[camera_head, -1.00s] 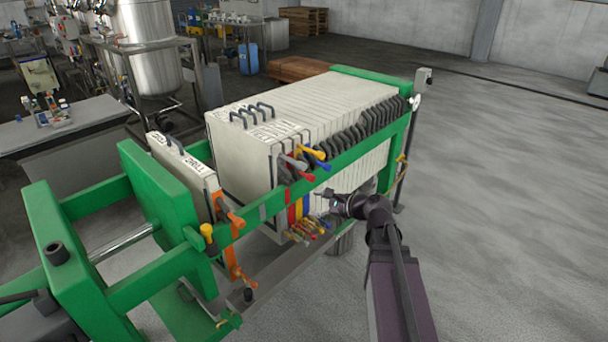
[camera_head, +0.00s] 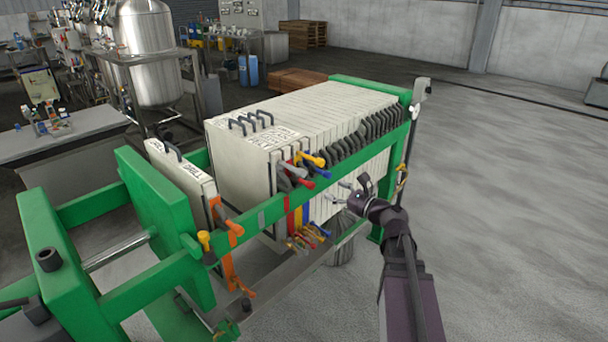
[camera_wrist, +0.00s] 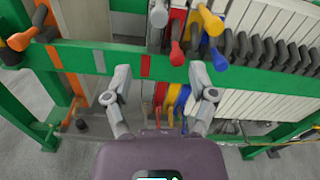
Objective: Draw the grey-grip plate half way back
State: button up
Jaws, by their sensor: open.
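The grey grip (camera_head: 292,170) sticks out at the near end of the white plate pack, beside red, yellow and blue grips. In the wrist view the grey grip (camera_wrist: 158,14) is at the top centre, above the green rail. The front plate of the pack (camera_head: 238,165) stands upright between the rails; which plate carries the grey grip is hard to tell. My gripper (camera_head: 343,188) is outside the near rail, right of and below the coloured grips. In the wrist view my gripper (camera_wrist: 160,84) has its fingers spread, with nothing between them, apart from the grey grip.
The red grip (camera_wrist: 176,54), yellow grip (camera_wrist: 210,20) and blue grip (camera_wrist: 218,60) crowd beside the grey one. The green rail (camera_wrist: 110,60) runs across. An orange-grip plate (camera_head: 185,175) stands apart near the green head, with a gap before the pack.

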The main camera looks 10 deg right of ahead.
aim_at(304, 175)
jog(key=x, duration=1.3)
jog(key=shift+w+a, duration=0.2)
jog(key=shift+w, duration=0.05)
grip_shut()
